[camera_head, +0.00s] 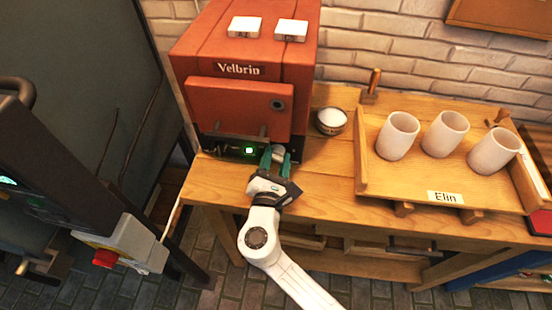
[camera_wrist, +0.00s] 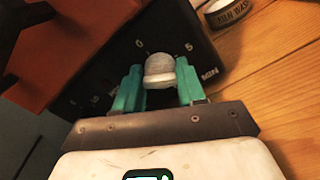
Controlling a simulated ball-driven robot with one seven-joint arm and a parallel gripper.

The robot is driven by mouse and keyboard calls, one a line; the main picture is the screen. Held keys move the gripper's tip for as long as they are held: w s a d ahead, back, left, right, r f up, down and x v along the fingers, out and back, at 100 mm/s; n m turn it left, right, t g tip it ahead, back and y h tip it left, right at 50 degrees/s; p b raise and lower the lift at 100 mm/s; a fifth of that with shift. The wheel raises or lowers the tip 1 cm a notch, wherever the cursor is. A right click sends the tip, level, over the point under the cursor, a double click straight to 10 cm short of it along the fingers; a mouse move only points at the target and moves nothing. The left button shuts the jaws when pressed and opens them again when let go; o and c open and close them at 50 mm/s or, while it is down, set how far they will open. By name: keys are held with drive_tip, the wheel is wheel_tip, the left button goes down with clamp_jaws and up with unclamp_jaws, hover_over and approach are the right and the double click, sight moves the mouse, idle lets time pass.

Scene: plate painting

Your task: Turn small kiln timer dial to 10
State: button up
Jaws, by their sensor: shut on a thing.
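The small red-brown kiln (camera_head: 290,68), labelled Velbrin, stands on the wooden bench. Its pale grey timer dial (camera_head: 279,151) sits on the black front panel, right of a small green display (camera_head: 249,151). The dial (camera_wrist: 158,66) also shows in the wrist view, with a 0 and a 5 printed on the panel (camera_wrist: 205,60) behind it. Other marks at the panel's lower left are too blurred to read, and I cannot tell where the dial points. My gripper (camera_head: 275,160) has its green fingers shut on the dial, one on each side.
A wooden tray (camera_head: 362,165) labelled Elin holds three pale cups (camera_head: 445,134) at the right. A small bowl of white stuff (camera_head: 331,120) stands beside the kiln. A grey box with a red button (camera_head: 105,258) is at lower left. The bench front (camera_head: 330,195) is clear.

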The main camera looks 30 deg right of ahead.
drive_tip(key=shift+f+b, duration=0.15)
drive_tip(key=shift+b, duration=0.3)
drive_tip(key=shift+f+m+b, duration=0.15)
drive_tip(key=shift+m+b, duration=1.05)
drive_tip(key=m+b, duration=0.3)
drive_tip(key=b, duration=0.1)
drive_tip(key=shift+f, duration=0.1)
drive_tip(key=m+b, duration=0.3)
drive_tip(key=shift+m+b, duration=0.3)
drive_tip(key=shift+m, duration=0.1)
drive_tip(key=shift+m+b, duration=1.35)
drive_tip(key=shift+m, duration=0.15)
drive_tip(key=shift+d, duration=0.1)
drive_tip(key=o, duration=1)
drive_tip(key=shift+r, duration=0.2)
